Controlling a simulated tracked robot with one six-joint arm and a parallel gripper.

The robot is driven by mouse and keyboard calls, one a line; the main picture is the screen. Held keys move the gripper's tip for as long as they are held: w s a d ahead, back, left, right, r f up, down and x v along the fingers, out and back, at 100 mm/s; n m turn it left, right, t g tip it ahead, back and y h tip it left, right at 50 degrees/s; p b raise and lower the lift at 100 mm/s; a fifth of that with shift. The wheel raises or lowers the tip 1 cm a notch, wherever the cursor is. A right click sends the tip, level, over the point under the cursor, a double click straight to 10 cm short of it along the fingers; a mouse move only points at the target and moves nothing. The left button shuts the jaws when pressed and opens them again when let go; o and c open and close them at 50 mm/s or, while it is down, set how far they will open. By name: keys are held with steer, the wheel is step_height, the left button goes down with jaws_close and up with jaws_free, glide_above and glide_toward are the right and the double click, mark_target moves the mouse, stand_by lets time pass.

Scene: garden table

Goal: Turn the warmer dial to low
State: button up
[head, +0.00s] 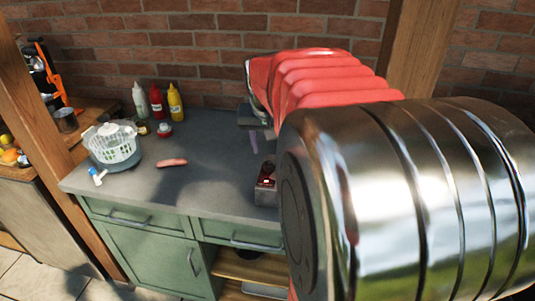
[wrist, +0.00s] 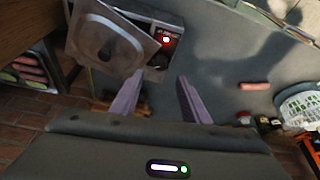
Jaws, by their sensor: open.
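The warmer (head: 266,196) is a metal box near the counter's front edge, largely hidden by my arm in the head view. In the wrist view its front panel (wrist: 172,22) shows a glowing red light, and a tilted metal lid (wrist: 103,38) covers its left part. A dark shape below the light may be the dial; its setting is too small to read. My gripper (wrist: 160,79) has two purple fingers, open and apart, with nothing between them, close to the panel in the picture. In the head view one purple finger (head: 254,142) shows behind the warmer.
On the grey counter (head: 215,150) lie a sausage (head: 172,162) and a blue-white tool (head: 98,176). A salad spinner (head: 113,146) stands left. White, red and yellow bottles (head: 157,101) stand along the brick wall. The counter between sausage and warmer is clear.

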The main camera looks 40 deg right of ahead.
steer(key=v, duration=0.5)
steer(key=shift+w, duration=0.1)
stand_by(0.5)
steer(key=s+a+f+n+y, duration=0.1)
steer(key=s+a+f+n, duration=0.1)
steer(key=a, duration=0.7)
steer(key=s+a+f+n+t+y, duration=0.1)
steer(key=s+a+f+n, duration=0.2)
steer(key=s+a, duration=0.3)
steer(key=s+a+f+n+t+y, duration=0.1)
steer(key=s+a+n, duration=0.3)
steer(key=a, duration=0.8)
steer(key=shift+f, duration=0.65)
